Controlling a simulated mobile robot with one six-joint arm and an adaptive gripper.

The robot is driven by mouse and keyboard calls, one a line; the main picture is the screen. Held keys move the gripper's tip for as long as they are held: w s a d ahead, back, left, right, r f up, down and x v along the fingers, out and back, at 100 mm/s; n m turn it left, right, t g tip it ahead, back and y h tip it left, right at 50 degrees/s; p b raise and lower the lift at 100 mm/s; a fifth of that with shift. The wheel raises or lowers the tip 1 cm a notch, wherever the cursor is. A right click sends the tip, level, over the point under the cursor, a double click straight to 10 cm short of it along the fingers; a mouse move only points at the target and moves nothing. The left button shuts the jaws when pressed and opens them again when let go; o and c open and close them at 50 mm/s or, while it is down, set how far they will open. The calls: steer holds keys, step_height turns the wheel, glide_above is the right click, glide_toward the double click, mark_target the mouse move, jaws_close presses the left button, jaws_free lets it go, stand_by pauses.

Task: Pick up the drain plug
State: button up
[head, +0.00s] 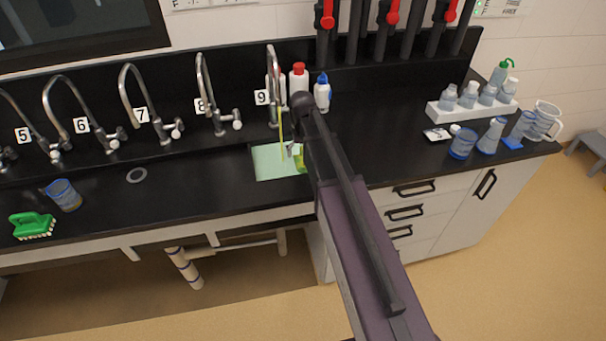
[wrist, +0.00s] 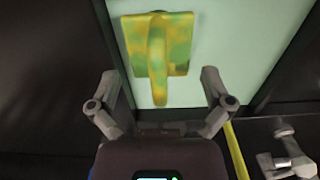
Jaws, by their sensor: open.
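The drain plug (wrist: 180,42) appears in the wrist view as a mottled green and yellow square piece with a raised strap-like handle (wrist: 157,75). It lies over the pale green basin (wrist: 228,25). In the head view a green bit of it (head: 300,162) shows at the basin's right side; my arm hides the rest. My gripper (wrist: 160,86) is open, its two fingers apart on either side of the handle's lower end in the picture. The fingers look empty, and the plug's main part is ahead of them. Whether they touch it cannot be told.
Tap 9 (head: 273,85) stands behind the basin (head: 268,160), with a thin yellow strip (head: 281,125) hanging by it. Bottles (head: 322,93) stand close behind my arm. A blue-rimmed beaker (head: 63,195) and green brush (head: 32,226) are far left. Glassware (head: 491,136) is at right.

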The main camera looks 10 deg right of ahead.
steer(key=shift+f+b, duration=0.9)
steer(key=shift+f, duration=0.3)
steer(key=c, duration=1.1)
steer(key=shift+c, duration=0.2)
steer(key=shift+r, duration=0.1)
step_height(320, 180, up, 10)
steer(key=p, duration=1)
